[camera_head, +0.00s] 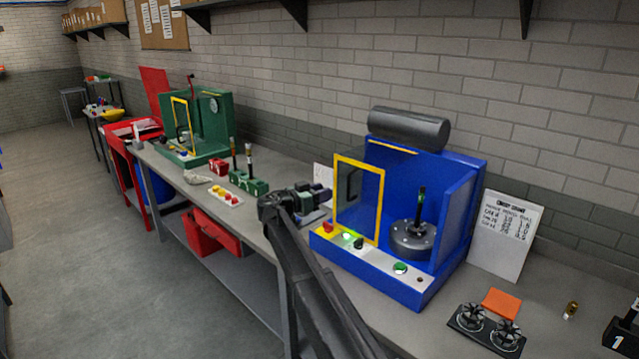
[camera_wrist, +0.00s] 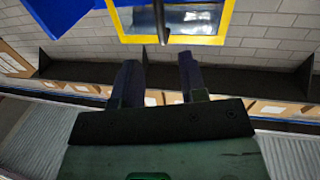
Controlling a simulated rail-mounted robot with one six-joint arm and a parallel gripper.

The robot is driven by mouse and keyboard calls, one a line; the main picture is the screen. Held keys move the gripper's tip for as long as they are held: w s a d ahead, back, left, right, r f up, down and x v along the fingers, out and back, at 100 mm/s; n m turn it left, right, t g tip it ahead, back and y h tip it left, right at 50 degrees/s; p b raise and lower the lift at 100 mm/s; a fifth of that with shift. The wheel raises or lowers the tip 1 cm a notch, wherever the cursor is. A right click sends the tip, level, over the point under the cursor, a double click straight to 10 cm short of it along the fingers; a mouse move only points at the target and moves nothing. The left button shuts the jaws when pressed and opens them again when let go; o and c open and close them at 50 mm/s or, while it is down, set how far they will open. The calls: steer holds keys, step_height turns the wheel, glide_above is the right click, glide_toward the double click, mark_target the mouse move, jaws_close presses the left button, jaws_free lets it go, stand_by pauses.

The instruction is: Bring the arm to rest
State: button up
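My arm reaches up from the bottom of the head view, and my gripper (camera_head: 322,197) is just left of the blue machine's yellow-framed door (camera_head: 338,212). In the wrist view my gripper (camera_wrist: 161,68) has its two dark fingers apart with nothing between them. The yellow door frame (camera_wrist: 228,22) shows beyond the fingertips, with a dark bar (camera_wrist: 161,20) in front of it. I cannot tell the exact gap, but the fingers look clear of the door. The door stands swung out from the blue machine (camera_head: 455,205).
The blue machine holds a round grey chuck (camera_head: 412,240) with a dark upright tool. A green machine (camera_head: 205,125), a green tool block (camera_head: 245,183) and red bins (camera_head: 212,232) are to the left.

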steer(key=s+d+f+n+g+y, duration=0.3)
steer(key=s+f, duration=0.2)
steer(key=s, duration=0.4)
steer(key=s+d+f+n+g+y, duration=0.25)
steer(key=s+f+n+y, duration=0.2)
steer(key=s, duration=0.45)
steer(key=s+d+f+n+g+y, duration=0.2)
steer(key=s+d+f+n, duration=0.1)
steer(key=s+f, duration=0.4)
steer(key=s+d+g+y, duration=0.1)
steer(key=s+d+y, duration=0.1)
steer(key=s, duration=0.7)
steer(key=s+d+g+y, duration=0.1)
steer(key=s+d+y, duration=0.1)
steer(key=s, duration=0.6)
steer(key=shift+s+d+f+y, duration=0.2)
steer(key=shift+s+f+y, duration=0.2)
steer(key=shift+y, duration=0.45)
steer(key=shift+d+r, duration=0.1)
